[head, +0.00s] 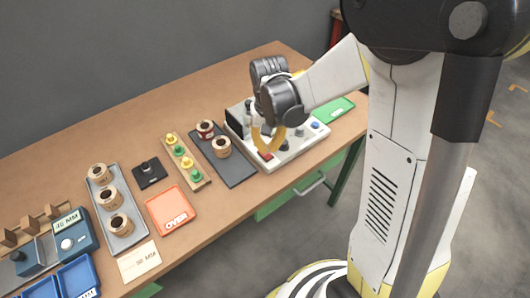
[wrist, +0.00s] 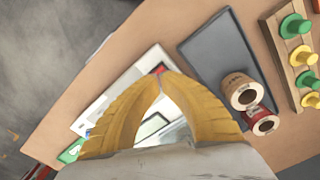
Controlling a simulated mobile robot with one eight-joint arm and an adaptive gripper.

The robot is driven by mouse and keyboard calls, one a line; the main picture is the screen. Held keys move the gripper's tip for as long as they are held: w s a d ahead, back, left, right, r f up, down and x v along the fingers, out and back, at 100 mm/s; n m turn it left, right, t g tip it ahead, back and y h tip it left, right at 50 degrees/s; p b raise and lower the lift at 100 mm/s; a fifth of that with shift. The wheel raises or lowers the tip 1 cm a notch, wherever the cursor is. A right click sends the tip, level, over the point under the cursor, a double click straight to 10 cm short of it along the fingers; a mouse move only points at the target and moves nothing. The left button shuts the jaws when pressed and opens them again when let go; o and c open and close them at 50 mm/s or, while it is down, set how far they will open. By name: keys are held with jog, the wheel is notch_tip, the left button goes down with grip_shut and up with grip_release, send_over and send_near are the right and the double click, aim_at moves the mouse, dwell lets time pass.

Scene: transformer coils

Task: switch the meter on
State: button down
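The meter (head: 290,153) is a pale box with a darker raised back part, at the far right of the bench in the head view. A red switch (head: 265,156) sits at its front left corner and a blue button (head: 315,126) at its right. My gripper (head: 263,150) points down over the front left of the meter, its yellow fingertips close to the red switch. In the wrist view the fingertips (wrist: 160,77) meet, with nothing seen between them. The red switch (wrist: 158,68) shows just beyond the tips; I cannot tell whether they touch it. The fingers hide much of the meter.
A dark tray (head: 232,168) with two coils stands left of the meter. Further left are a wooden peg strip (head: 186,163), an orange OVER tray (head: 170,212) and a grey tray (head: 130,239) with coils. A green tray (head: 335,110) lies right of the meter.

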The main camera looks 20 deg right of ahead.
aim_at(268, 156)
jog(key=shift+f+b, duration=1.15)
jog(key=shift+f, duration=0.25)
dwell(0.4)
jog(key=shift+r+p, duration=2.7)
jog(key=shift+r, duration=0.8)
jog(key=shift+r, duration=0.2)
jog(key=s+r+n+t, duration=0.2)
jog(key=s+r+t, duration=0.5)
jog(key=s+r, duration=0.5)
jog(key=shift+v, duration=0.95)
